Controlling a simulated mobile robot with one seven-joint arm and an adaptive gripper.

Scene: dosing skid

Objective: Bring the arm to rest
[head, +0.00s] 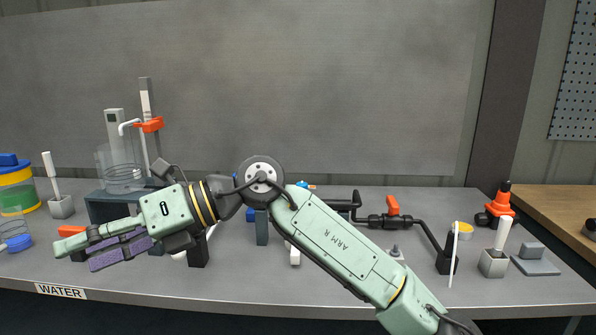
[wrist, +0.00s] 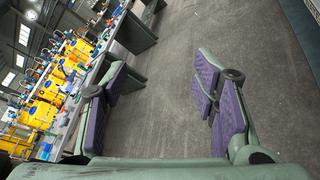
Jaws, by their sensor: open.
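My arm is pale green and reaches across the head view from the lower right, over the grey bench (head: 330,300). My gripper (head: 100,250) hangs at the left of the head view, with its purple finger pads toward the left. In the wrist view my gripper (wrist: 165,92) shows its two fingers wide apart, with nothing between them. Beyond the fingers the wrist view shows bare grey floor. The arm hides part of the pipework behind it.
A glass beaker (head: 122,172) stands behind my gripper beside an orange clamp (head: 149,125). A black pipe with an orange-handled valve (head: 391,206) runs along the bench at right. A white upright stick (head: 454,250) and a grey block (head: 494,262) stand near it. A WATER label (head: 61,291) marks the front edge.

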